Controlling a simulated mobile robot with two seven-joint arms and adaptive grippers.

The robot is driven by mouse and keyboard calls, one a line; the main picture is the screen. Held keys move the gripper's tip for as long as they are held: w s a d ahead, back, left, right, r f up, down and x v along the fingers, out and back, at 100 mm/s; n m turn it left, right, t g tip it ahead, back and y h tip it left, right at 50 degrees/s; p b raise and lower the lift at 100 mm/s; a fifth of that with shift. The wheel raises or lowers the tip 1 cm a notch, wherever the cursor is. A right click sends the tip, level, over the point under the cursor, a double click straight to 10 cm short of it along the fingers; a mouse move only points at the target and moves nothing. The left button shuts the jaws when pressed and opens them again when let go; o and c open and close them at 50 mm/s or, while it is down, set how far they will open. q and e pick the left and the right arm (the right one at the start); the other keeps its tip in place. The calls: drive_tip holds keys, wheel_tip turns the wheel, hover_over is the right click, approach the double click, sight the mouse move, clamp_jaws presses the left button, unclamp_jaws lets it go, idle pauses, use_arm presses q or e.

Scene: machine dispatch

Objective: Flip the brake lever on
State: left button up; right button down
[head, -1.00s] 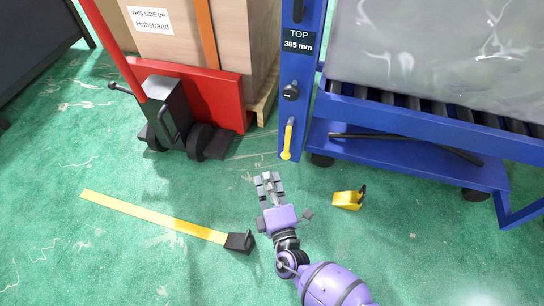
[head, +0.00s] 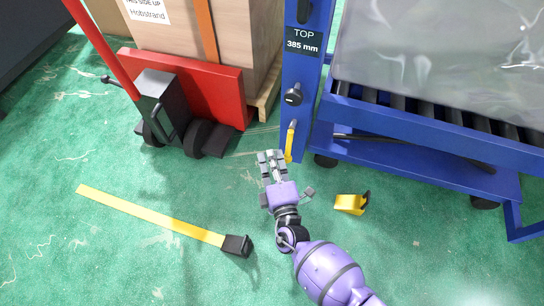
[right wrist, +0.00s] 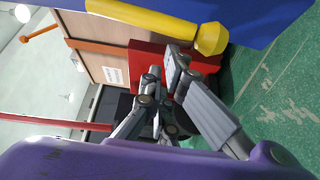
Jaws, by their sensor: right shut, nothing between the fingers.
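The brake lever is a yellow handle (head: 290,142) hanging down along the blue post of the roller stand. In the right wrist view the yellow lever (right wrist: 160,20) crosses the top, with its rounded end to the right. My right gripper (head: 270,156) is just left of the lever's lower end in the head view. It is shut and empty, and no contact with the lever can be made out. In the right wrist view its grey fingers (right wrist: 165,78) lie just below the lever. My left gripper is not in view.
A black knob (head: 293,96) sits on the post above the lever. A red pallet truck (head: 215,90) with a large box (head: 245,40) stands to the left. A yellow strap (head: 150,215) and a small yellow piece (head: 350,204) lie on the green floor.

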drive_tip(key=shift+s+d, duration=0.1)
drive_tip(key=shift+d, duration=0.15)
idle(0.4)
drive_tip(key=shift+d+n+g+p, duration=0.2)
drive_tip(key=shift+n+g+p, duration=0.1)
drive_tip(key=shift+n+p, duration=0.25)
